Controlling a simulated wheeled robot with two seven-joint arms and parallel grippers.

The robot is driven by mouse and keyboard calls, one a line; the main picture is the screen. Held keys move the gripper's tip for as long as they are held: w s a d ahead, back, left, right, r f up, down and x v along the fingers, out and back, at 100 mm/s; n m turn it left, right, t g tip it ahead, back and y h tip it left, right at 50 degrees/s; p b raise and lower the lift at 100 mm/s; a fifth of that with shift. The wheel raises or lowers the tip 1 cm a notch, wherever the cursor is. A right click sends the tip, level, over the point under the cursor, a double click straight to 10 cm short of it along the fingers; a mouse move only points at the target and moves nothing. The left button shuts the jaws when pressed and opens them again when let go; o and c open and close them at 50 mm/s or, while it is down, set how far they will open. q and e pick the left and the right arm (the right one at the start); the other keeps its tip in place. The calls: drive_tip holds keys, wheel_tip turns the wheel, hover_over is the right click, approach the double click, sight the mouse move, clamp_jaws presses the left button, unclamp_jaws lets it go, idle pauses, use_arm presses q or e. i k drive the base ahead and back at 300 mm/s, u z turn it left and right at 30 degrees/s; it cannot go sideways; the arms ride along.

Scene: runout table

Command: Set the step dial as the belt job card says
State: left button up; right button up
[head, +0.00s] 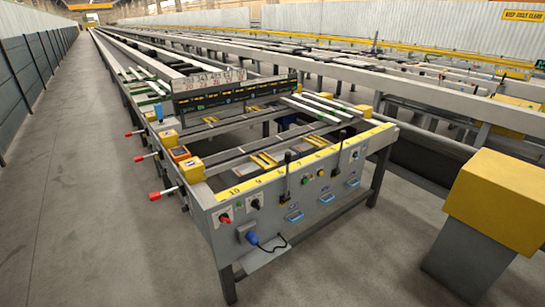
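The runout table's grey front panel (300,195) faces me and carries the controls. A red knob on a pale plate (225,218) is at its left end, with a black knob on a pale plate (255,203) beside it. Another small dark control on a pale plate (355,155) is near the right end. I cannot tell which is the step dial, and no setting is readable. A white card with printed characters (208,79) stands above a dark display bar (235,92); it is too small to read and may not be the belt job card. Neither gripper is in view.
A yellow numbered strip (237,190) tops the panel. Black upright levers (287,170), blue handles (294,216) and a blue plug with cable (251,237) are on the front. Red-ended handles (155,195) stick out left. A yellow-topped box (497,200) stands right. Floor is clear left.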

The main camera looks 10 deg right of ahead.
sight(255, 203)
drive_tip(key=u, duration=4.95)
drive_tip(key=k, duration=1.65)
drive_tip(key=z, duration=1.65)
